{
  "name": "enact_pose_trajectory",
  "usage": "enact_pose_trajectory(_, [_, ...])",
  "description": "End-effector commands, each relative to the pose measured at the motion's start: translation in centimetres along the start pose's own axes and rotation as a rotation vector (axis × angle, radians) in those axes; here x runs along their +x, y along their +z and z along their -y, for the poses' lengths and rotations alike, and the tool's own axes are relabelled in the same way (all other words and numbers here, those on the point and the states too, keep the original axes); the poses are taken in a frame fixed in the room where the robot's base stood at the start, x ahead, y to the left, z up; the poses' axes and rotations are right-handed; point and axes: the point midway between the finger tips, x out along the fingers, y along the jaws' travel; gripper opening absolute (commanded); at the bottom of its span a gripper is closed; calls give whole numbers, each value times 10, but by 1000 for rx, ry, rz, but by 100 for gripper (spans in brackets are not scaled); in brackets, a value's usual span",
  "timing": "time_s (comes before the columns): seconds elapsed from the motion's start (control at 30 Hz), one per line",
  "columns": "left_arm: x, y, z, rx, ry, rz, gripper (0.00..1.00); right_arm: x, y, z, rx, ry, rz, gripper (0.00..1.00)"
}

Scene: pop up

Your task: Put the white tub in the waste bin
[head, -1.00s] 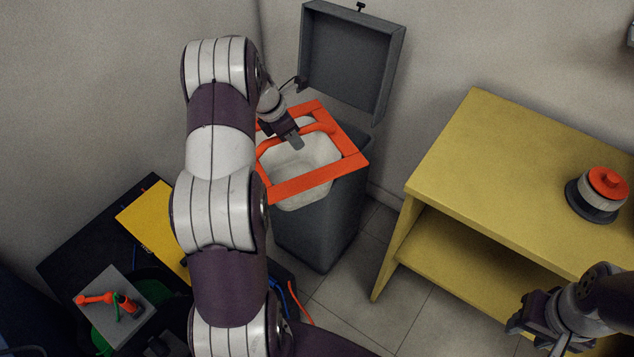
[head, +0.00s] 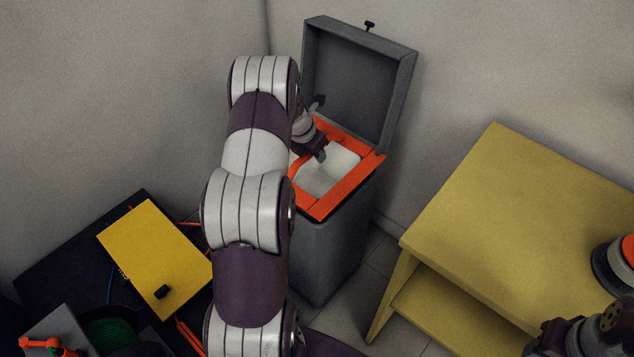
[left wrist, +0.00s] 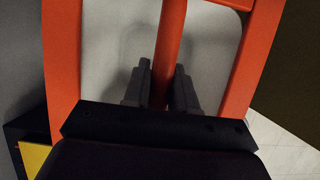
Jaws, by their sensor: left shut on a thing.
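The white tub (head: 330,178), with an orange rim and an orange handle bar, is at the mouth of the dark grey waste bin (head: 330,255). Its rim looks about level with the bin's top; how deep it sits is hard to tell. My left gripper (head: 320,155) is over the tub. In the left wrist view, my left gripper (left wrist: 163,85) is shut on the orange bar (left wrist: 171,35), with the tub's pale inside (left wrist: 212,55) behind it. The bin's lid (head: 355,85) stands open. My right gripper (head: 555,345) is partly cut off at the bottom right.
A yellow table (head: 500,200) with a lower shelf stands right of the bin, bearing a round orange-topped thing (head: 622,265). A yellow box (head: 155,255) lies on a dark surface at the lower left. Walls are close behind the bin.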

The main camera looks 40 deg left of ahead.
Motion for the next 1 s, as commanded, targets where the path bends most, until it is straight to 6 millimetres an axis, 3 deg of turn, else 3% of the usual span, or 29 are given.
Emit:
enact_pose_trajectory(0.03, [17,-7,0,-1,0,-1,0,9,1,0,0,0,0,43])
enact_pose_trajectory(0.1, [28,-11,0,0,0,1,0,12,1,0,0,0,0,43])
enact_pose_trajectory(0.27, [43,-17,0,1,1,2,0,16,2,0,0,0,0,43])
enact_pose_trajectory(0.5, [85,-35,0,0,0,0,0,32,4,0,0,0,0,43])
enact_pose_trajectory(0.8, [86,-35,0,1,0,1,0,31,3,0,0,0,-1,43])
enact_pose_trajectory(0.83, [86,-35,0,1,0,0,33,30,3,0,0,0,0,43])
enact_pose_trajectory(0.9, [85,-35,0,1,0,0,52,30,3,0,0,0,-1,43])
enact_pose_trajectory(1.0, [85,-35,0,1,0,1,52,30,3,0,0,0,0,43])
